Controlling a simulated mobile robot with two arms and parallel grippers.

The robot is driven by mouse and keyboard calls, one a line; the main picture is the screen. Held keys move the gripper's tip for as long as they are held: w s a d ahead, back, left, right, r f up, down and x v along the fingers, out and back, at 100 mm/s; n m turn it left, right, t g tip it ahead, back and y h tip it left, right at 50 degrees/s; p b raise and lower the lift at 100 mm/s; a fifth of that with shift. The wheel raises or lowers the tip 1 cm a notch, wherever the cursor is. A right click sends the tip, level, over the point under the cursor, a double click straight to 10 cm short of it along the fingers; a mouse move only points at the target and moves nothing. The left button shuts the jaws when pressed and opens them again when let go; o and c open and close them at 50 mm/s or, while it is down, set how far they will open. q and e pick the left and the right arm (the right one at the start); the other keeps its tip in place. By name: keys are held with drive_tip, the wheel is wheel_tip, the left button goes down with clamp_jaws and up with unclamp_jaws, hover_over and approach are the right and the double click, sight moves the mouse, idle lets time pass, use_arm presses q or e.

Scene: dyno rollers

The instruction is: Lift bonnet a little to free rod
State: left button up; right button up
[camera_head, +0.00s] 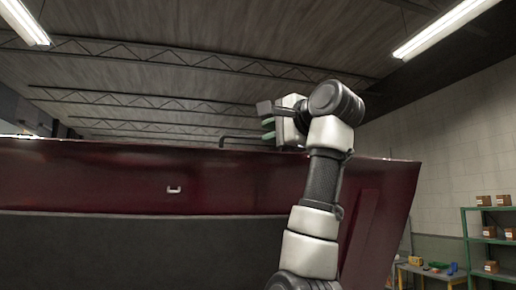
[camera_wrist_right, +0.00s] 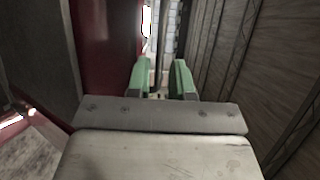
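The dark red bonnet (camera_head: 110,175) stands raised and fills the lower left and middle of the head view. Its red face also shows at the left of the right wrist view (camera_wrist_right: 105,45). My right gripper (camera_head: 267,129) is at the bonnet's top edge, with green fingertips pointing left. In the wrist view the right gripper's (camera_wrist_right: 161,72) green fingers are apart. A thin dark rod (camera_wrist_right: 162,38) shows in line with the gap between them; I cannot tell whether it touches either finger. In the head view a dark bent bar (camera_head: 240,138) shows left of the gripper. My left gripper is out of view.
A small bright latch (camera_head: 174,190) is on the bonnet's face. A green shelf with boxes (camera_head: 489,232) and a workbench (camera_head: 430,271) stand at the far right by the wall. The space above the bonnet is clear up to the ceiling trusses.

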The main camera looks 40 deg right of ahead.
drive_tip(key=s, duration=0.2)
drive_tip(key=s+b, duration=0.1)
drive_tip(key=s, duration=0.1)
drive_tip(key=shift+a, duration=0.25)
